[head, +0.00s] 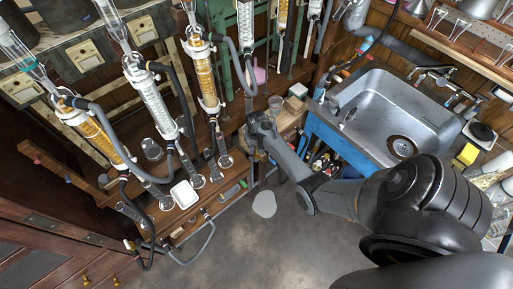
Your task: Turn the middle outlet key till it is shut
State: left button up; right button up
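A row of glass condensers stands over a wooden bench (95,192). One on the left is amber (92,132), one in the middle is clear (154,100), and one on the right is amber (204,76). Black hoses (186,92) loop around them. The middle outlet key cannot be made out among the hoses and small fittings. My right gripper (250,140) is at the bench's right end, to the right of these condensers and apart from them. Its fingers are small and dark, so I cannot tell if they are open. My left gripper is not in view.
A white dish (184,194) and a glass beaker (152,150) stand on the bench. A steel sink (385,105) in a blue frame is on the right. More glass columns (245,28) rise behind. The grey floor (270,245) in front is clear apart from a pale patch.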

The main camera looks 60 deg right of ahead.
jog(key=shift+c, duration=0.4)
grip_shut()
